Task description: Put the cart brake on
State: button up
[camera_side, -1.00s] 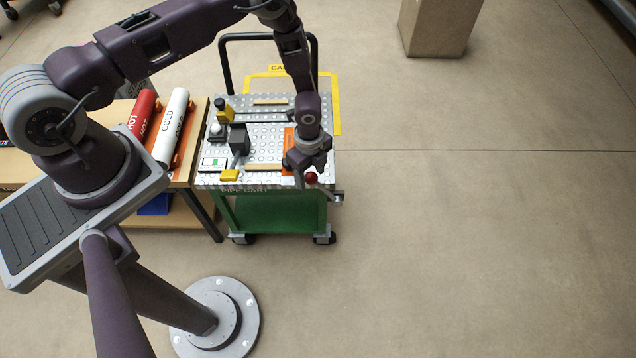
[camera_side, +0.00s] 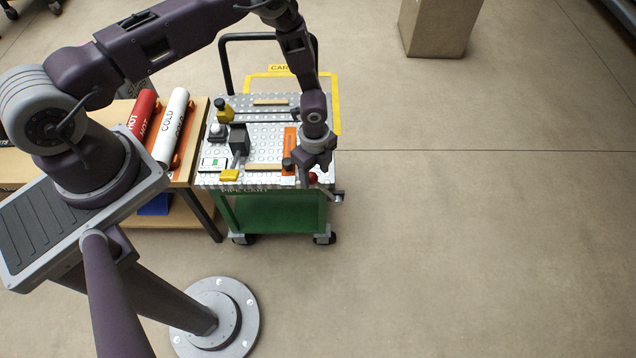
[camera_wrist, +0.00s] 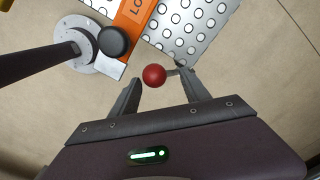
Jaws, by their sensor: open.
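The cart (camera_side: 275,215) has a green body and a studded metal top. Its brake knob, a red ball (camera_side: 313,178), sits at the front right corner of the top. In the wrist view the red ball (camera_wrist: 154,75) lies between my two fingertips, and a short grey rod runs from it to the right. My gripper (camera_wrist: 157,88) is open, with a finger on each side of the ball and no clear contact. In the side view my gripper (camera_side: 316,172) hangs over that corner and partly hides the knob and its lever.
An orange lettered plate (camera_side: 290,138) and a black round knob (camera_wrist: 113,42) are close to my gripper. A yellow pedal-like block (camera_side: 229,175) and a dark box (camera_side: 239,138) stand on the cart top. Red and white pipes (camera_side: 171,127) lie on the left bench.

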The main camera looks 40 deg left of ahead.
jog(key=shift+r, duration=3.5)
jog(key=a+r+n+t+y, duration=0.15)
jog(key=r+n, duration=0.25)
jog(key=r, duration=1)
jog(key=a+r+n+t, duration=0.1)
jog(key=a+r+n, duration=0.25)
jog(key=r, duration=1.15)
jog(key=s+r+n+t, duration=0.1)
jog(key=s+r+n, duration=0.4)
jog(key=s+r, duration=0.45)
jog(key=s+r+n+t, duration=0.1)
jog(key=s+r+n, duration=0.1)
jog(key=s, duration=0.4)
jog(key=s+d+r+n+t+h, duration=0.1)
jog(key=s+r+n, duration=0.1)
jog(key=s, duration=0.5)
jog(key=shift+s+d+r+n, duration=0.15)
jog(key=shift+d+r+n, duration=0.2)
jog(key=shift+n, duration=0.4)
jog(key=shift+h, duration=0.25)
jog(key=shift+a, duration=0.1)
